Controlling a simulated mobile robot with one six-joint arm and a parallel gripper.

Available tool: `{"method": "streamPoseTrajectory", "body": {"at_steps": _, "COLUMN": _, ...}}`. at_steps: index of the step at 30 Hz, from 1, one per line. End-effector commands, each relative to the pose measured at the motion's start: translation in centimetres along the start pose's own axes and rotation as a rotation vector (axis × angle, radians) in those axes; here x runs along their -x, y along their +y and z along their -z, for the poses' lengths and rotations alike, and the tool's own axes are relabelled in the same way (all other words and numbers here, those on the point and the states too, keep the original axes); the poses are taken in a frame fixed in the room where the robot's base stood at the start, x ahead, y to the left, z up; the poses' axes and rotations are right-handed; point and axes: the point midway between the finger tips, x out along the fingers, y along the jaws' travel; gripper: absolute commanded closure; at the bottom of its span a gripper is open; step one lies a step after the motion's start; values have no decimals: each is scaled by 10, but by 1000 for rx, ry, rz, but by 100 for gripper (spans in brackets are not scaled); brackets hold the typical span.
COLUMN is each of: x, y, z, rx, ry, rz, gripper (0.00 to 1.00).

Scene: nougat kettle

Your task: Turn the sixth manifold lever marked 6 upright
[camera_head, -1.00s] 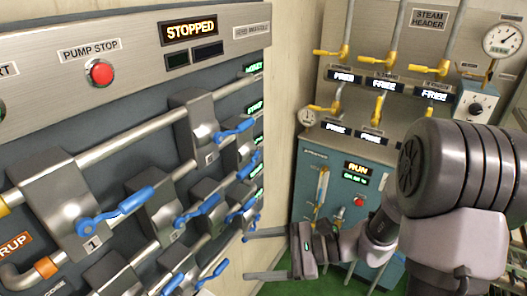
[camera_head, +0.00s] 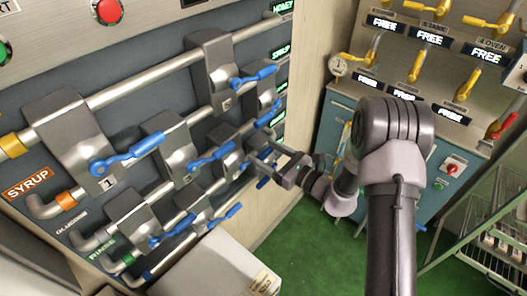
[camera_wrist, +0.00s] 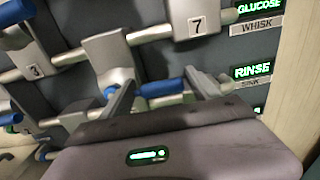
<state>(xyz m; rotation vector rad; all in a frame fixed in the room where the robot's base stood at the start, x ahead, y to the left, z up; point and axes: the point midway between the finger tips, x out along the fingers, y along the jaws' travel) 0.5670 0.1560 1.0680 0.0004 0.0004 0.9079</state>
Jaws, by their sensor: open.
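The manifold carries several grey valves with blue levers. The valve marked 1 (camera_head: 75,145) is at left in the head view, its lever (camera_head: 125,155) slanting up to the right. I cannot read a 6 on any plate. My gripper (camera_head: 262,160) is open at the right side of the manifold, by the lower right valves. In the wrist view its fingers stand either side of a blue lever (camera_wrist: 163,88), which lies nearly level; contact is unclear. That lever's number is hidden. Plates 7 (camera_wrist: 197,26) and 3 (camera_wrist: 37,70) show above and to the left.
Pipes and neighbouring levers crowd the gripper. Lit GLUCOSE (camera_wrist: 258,6) and RINSE (camera_wrist: 253,71) signs are at the panel's right edge. A pale wall (camera_head: 300,105) stands right of it. A steam header panel (camera_head: 445,60) and wire rack (camera_head: 490,225) are farther right. Green floor (camera_head: 300,235) is open.

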Motion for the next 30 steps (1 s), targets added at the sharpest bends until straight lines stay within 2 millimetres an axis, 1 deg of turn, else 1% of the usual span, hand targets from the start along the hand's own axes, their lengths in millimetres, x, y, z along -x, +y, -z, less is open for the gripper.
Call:
{"method": "streamPoseTrajectory", "body": {"at_steps": 1, "x": -6, "y": 1, "z": 0, "rx": 2, "ry": 0, "rz": -1, "gripper": 29}}
{"method": "streamPoseTrajectory", "body": {"at_steps": 4, "x": -11, "y": 0, "z": 0, "rx": 0, "ry": 0, "rz": -1, "gripper": 29}}
{"method": "streamPoseTrajectory", "body": {"at_steps": 11, "x": -13, "y": 0, "z": 0, "rx": 0, "ry": 0, "rz": 0, "gripper": 29}}
{"method": "streamPoseTrajectory", "body": {"at_steps": 12, "x": -13, "y": 0, "z": 0, "rx": 0, "ry": 0, "rz": 0, "gripper": 31}}
{"method": "streamPoseTrajectory", "body": {"at_steps": 17, "x": -13, "y": 0, "z": 0, "rx": 0, "ry": 0, "rz": 0, "gripper": 62}}
{"method": "streamPoseTrajectory", "body": {"at_steps": 18, "x": -13, "y": 0, "z": 0, "rx": 0, "ry": 0, "rz": 0, "gripper": 70}}
{"method": "streamPoseTrajectory", "body": {"at_steps": 20, "x": -13, "y": 0, "z": 0, "rx": 0, "ry": 0, "rz": 0, "gripper": 82}}
{"method": "streamPoseTrajectory", "body": {"at_steps": 21, "x": -13, "y": 0, "z": 0, "rx": 0, "ry": 0, "rz": 0, "gripper": 90}}
{"method": "streamPoseTrajectory", "body": {"at_steps": 23, "x": -12, "y": 0, "z": 0, "rx": 0, "ry": 0, "rz": 0, "gripper": 100}}
{"method": "streamPoseTrajectory", "body": {"at_steps": 30, "x": -12, "y": 0, "z": 0, "rx": 5, "ry": 0, "rz": 0, "gripper": 100}}
